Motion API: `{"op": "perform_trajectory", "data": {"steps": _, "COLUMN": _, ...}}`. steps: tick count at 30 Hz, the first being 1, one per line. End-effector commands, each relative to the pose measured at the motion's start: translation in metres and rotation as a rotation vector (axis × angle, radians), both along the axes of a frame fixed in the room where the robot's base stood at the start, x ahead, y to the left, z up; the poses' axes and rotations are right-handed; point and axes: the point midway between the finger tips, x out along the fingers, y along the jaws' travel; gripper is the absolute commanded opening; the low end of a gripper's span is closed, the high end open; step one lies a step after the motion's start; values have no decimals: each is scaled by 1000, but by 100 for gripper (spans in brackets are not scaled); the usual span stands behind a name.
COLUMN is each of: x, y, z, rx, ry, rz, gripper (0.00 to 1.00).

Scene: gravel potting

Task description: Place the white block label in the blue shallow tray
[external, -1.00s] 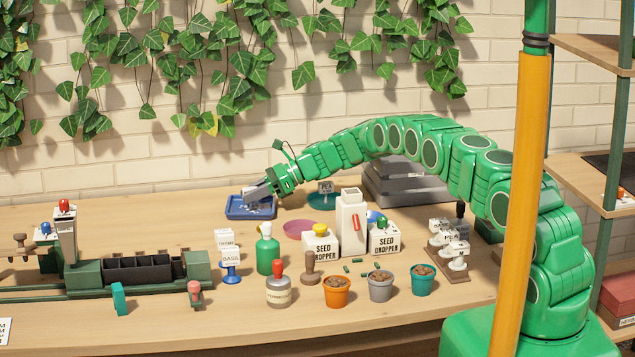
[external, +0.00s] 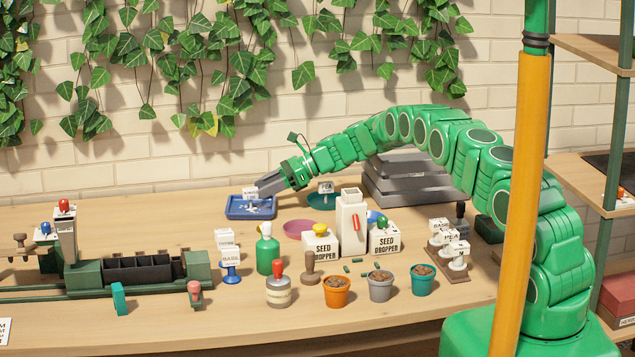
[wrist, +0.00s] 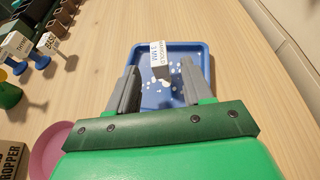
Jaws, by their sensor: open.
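The white block label (wrist: 158,55), with MARIGOLD 3 MM lettering, stands in the blue shallow tray (wrist: 206,62) in the wrist view. In the external view the label (external: 249,193) shows at the tray's middle, and the tray (external: 232,214) lies at the back of the table. My gripper (wrist: 158,74) is open, its two grey fingers apart on either side of the label's near end. In the external view my gripper (external: 262,190) reaches in from the right, just beside the label. Whether a finger touches the label cannot be told.
White specks lie on the tray floor. A pink saucer (external: 299,230) and a teal saucer (external: 322,202) with a label lie to the right. A green bottle (external: 267,254) and seed droppers (external: 320,245) stand nearer the front. Bare table lies left of the tray.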

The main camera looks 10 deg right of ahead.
Motion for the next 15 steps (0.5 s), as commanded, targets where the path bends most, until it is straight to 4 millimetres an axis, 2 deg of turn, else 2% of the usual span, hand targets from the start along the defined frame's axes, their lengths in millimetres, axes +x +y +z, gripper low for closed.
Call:
{"op": "perform_trajectory", "data": {"steps": 9, "x": 1, "y": -55, "z": 25, "rx": 2, "ry": -4, "rz": -3, "gripper": 50}}
{"op": "perform_trajectory", "data": {"steps": 15, "x": 0, "y": -71, "z": 31, "rx": 1, "ry": -3, "rz": -1, "gripper": 50}}
